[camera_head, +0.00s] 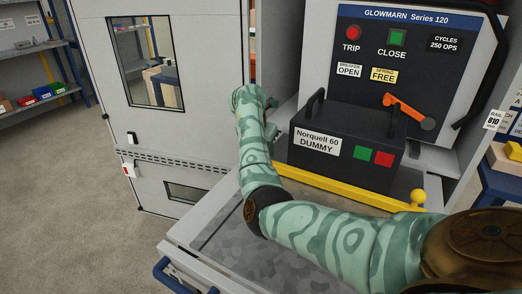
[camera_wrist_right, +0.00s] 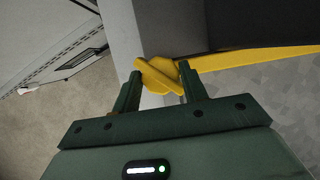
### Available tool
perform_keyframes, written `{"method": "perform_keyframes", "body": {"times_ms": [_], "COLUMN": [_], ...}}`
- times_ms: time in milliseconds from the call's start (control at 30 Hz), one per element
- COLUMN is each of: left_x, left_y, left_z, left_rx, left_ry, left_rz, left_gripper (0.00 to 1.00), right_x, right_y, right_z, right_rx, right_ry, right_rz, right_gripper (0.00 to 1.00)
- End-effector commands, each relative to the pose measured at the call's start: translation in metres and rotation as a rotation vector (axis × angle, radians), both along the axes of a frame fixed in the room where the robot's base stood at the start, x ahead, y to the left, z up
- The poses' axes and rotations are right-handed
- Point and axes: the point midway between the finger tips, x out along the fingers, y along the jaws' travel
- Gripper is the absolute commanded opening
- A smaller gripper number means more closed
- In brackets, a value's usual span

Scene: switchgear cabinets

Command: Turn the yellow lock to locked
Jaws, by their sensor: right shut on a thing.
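The yellow lock (camera_wrist_right: 158,75) is a chunky yellow piece at the end of a yellow bar, seen in the right wrist view. My right gripper (camera_wrist_right: 161,88) is shut on it, with one dark green finger on each side. In the head view my right arm reaches across the tray to the left side of the cabinet opening, and its hand hides the lock there. The yellow bar (camera_head: 345,190) runs along the front of the black dummy unit, with a yellow knob (camera_head: 417,198) at its right end. My left gripper is not in view.
The black unit labelled "Norquell 60 DUMMY" (camera_head: 345,140) stands behind the bar. Behind it is a breaker panel with an orange lever (camera_head: 408,110). A grey cabinet door (camera_head: 200,50) stands at left. A grey tray (camera_head: 215,240) with a blue handle lies in front. Open floor lies at left.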

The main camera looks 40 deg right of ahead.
Motion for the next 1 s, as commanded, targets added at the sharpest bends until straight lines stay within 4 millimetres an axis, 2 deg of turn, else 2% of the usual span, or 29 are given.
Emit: {"method": "perform_keyframes", "body": {"times_ms": [700, 1000], "left_x": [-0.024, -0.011], "left_y": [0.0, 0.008], "left_z": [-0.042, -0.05], "left_rx": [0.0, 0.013], "left_ry": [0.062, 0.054], "left_rz": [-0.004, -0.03], "left_gripper": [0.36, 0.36], "right_x": [0.005, 0.005], "right_y": [0.0, 0.0], "right_z": [-0.004, -0.002], "right_rx": [0.0, 0.002], "right_ry": [0.002, 0.0], "right_rz": [-0.628, -0.766], "right_gripper": [0.2, 0.2]}}
